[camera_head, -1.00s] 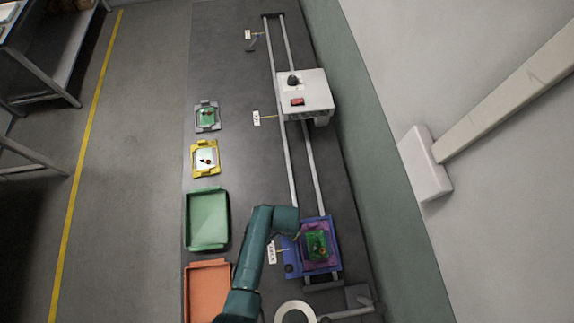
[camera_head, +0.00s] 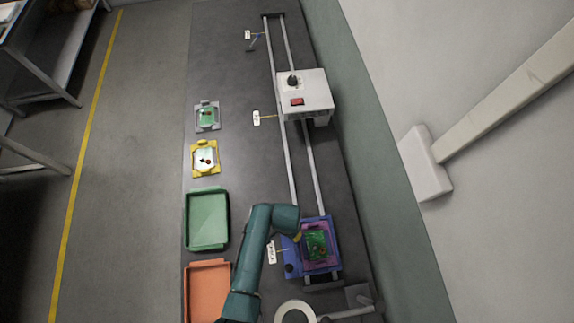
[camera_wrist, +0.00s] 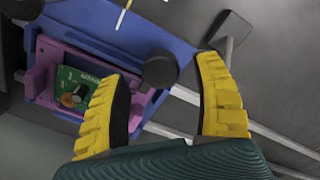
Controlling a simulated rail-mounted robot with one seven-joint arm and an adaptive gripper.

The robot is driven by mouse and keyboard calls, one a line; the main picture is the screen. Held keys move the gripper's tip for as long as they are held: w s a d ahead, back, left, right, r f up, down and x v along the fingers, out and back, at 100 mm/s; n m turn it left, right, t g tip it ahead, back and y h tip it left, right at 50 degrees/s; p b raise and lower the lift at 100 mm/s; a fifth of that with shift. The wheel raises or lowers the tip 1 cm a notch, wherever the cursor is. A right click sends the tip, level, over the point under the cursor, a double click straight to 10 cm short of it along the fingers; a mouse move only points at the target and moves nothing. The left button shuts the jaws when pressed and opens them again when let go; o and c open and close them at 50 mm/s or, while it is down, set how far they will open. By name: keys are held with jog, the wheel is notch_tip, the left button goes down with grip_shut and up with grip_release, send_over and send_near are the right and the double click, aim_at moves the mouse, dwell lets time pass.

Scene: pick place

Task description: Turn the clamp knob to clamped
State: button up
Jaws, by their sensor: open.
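The clamp knob is a dark round knob (camera_wrist: 160,68) at the edge of a blue fixture (camera_wrist: 112,22). In the head view the knob (camera_head: 289,268) sits at the fixture's lower left corner. The fixture (camera_head: 290,250) holds a magenta carrier (camera_head: 304,262) with a green circuit board (camera_head: 316,243); the board (camera_wrist: 75,92) also shows in the wrist view. My gripper (camera_wrist: 168,74) is open, with yellow, black-padded fingers spread either side of the knob in the picture. Gaps show on both sides; I cannot tell their height difference. The knob's setting is not readable.
Two rails (camera_head: 312,170) run from the fixture to a white machine box (camera_head: 305,92) with a red switch. A green tray (camera_head: 207,240), an orange tray (camera_head: 208,264), and yellow (camera_head: 195,171) and grey (camera_head: 197,128) board carriers lie left. A white tag (camera_head: 271,252) stands by the fixture.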

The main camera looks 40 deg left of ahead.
notch_tip(320, 180, up, 10)
dwell(0.6)
